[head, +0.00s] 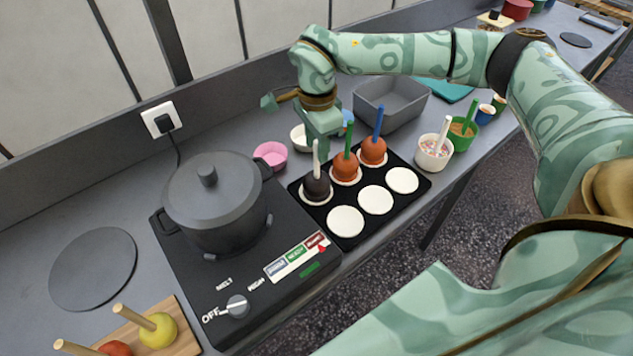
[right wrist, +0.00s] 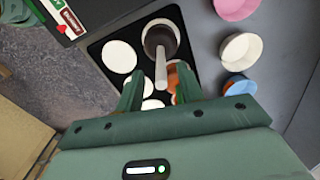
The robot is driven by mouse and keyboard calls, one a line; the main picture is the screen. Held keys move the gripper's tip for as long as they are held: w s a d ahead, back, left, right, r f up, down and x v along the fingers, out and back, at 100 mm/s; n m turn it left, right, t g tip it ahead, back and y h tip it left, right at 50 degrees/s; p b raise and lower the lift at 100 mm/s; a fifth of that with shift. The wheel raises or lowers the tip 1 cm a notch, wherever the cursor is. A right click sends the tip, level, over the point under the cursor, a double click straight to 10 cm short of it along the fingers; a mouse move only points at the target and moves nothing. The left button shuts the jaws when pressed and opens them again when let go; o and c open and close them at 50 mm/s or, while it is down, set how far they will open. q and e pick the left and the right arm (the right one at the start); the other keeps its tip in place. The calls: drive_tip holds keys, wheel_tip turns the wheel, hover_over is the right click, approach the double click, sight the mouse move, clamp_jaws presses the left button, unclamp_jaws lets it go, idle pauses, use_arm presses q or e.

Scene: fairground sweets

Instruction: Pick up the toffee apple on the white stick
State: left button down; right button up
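The toffee apple on the white stick (head: 317,190) has a dark brown coating and stands upright, stick up, at the left end of the back row of a black tray (head: 422,187). In the right wrist view the dark apple (right wrist: 160,36) is beyond the fingertips. Its white stick (right wrist: 160,78) shows between the fingers without visible contact. My right gripper (right wrist: 159,88) is open and empty, above the tray; it also shows in the head view (head: 322,135), just above the stick. My left gripper is out of view.
Two orange-red apples on green (head: 344,172) and blue (head: 372,152) sticks stand close beside it. White discs (head: 345,221) in the front row are bare. A pot (head: 213,205) stands on a black hob at left. A grey bin (head: 392,105) and small cups are behind.

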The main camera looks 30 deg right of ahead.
hover_over(316, 178)
drive_tip(key=f, duration=0.4)
drive_tip(key=shift+w+d+f+b, duration=0.1)
drive_tip(key=shift+w+d+b, duration=0.15)
drive_tip(key=shift+d+b, duration=0.1)
drive_tip(key=shift+a, duration=0.1)
clamp_jaws()
